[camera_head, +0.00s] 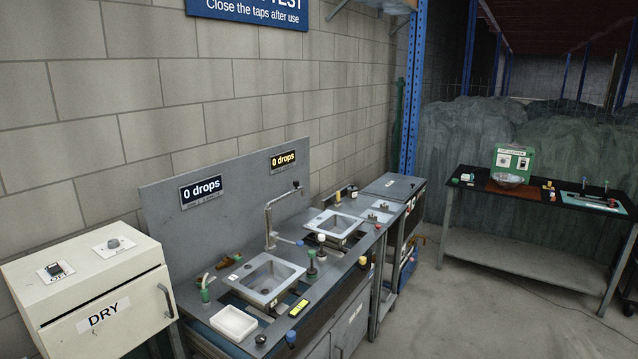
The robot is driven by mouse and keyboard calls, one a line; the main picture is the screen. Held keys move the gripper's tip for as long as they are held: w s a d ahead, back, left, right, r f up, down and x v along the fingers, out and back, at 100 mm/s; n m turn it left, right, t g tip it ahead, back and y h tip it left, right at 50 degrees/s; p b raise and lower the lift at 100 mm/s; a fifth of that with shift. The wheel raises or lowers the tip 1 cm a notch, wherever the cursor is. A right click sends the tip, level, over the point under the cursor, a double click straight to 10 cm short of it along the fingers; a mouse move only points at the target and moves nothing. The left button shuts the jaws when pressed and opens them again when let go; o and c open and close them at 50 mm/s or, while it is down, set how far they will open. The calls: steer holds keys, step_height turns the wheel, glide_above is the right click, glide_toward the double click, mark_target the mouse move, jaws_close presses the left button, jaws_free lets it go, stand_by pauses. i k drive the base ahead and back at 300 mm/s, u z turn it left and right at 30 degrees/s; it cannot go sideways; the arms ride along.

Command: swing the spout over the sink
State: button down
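A tall grey tap (269,226) stands at the back edge of the near sink (266,277). Its upper pipe, the spout (283,196), runs up and to the right along the back panel and ends in a dark tip. The tip is apart from the near basin, toward the gap between the two sinks. A short lever with a blue end (299,242) sticks out to the right low on the tap. The near basin is square, grey and open on top. My gripper is not in view.
A second sink (335,224) lies farther right. Green, yellow and blue knobs stand around the counter. A white tray (234,323) sits at the front left. A cream DRY box (94,293) stands left. A dark table (540,197) is at far right, with bare floor (465,305) before it.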

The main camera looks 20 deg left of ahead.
mark_target(296, 182)
steer(key=u, duration=0.05)
steer(key=i, duration=2.4)
steer(key=u, duration=0.65)
steer(key=i, duration=0.65)
steer(key=u, duration=0.95)
steer(key=i, duration=0.8)
steer(key=u, duration=0.45)
